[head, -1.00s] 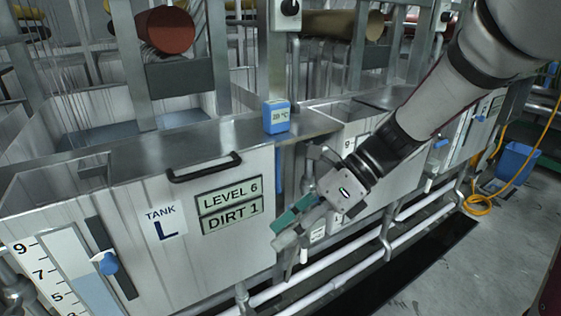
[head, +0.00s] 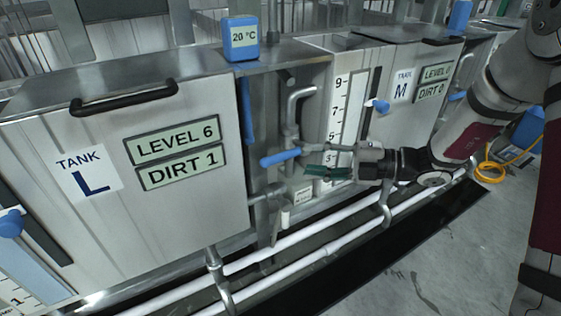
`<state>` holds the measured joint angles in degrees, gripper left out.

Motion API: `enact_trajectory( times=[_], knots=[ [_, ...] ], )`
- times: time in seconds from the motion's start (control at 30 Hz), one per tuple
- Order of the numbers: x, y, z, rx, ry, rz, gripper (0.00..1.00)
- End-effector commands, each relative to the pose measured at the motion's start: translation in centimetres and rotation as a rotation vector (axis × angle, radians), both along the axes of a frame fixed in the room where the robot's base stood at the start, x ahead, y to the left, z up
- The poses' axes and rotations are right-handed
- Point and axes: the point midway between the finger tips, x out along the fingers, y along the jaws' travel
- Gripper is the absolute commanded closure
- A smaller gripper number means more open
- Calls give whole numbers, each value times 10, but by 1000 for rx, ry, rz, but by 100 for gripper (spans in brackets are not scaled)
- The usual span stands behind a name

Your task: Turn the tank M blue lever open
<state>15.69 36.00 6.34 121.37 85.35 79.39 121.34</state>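A blue lever (head: 280,158) lies nearly level on a grey valve and pipe (head: 292,117) between tank L (head: 40,150) and tank M (head: 425,105). It stands just left of tank M's level scale. No label on the lever is readable. My gripper (head: 315,168) reaches in from the right, just right of and slightly below the lever's valve end. Its teal-padded finger shows no clear contact with the lever. The gripper is seen side-on, and the gap between its fingers is unclear. Tank M's panel reads level 0, dirt 0.
Another blue bar (head: 247,110) stands upright at tank L's right side. A blue 20 °C display (head: 241,39) sits above. White pipes (head: 290,245) run low along the tanks. A yellow hose (head: 488,172) lies on the floor at right; the floor in front is clear.

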Motion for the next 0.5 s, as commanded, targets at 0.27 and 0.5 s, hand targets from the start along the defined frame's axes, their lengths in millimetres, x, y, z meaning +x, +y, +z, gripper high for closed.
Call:
enact_trajectory(
  times=[0.27,0.5],
  knots=[
    [9,54,-10,-1,-2,4,62],
    [15,82,-13,-2,-2,2,62]
  ],
)
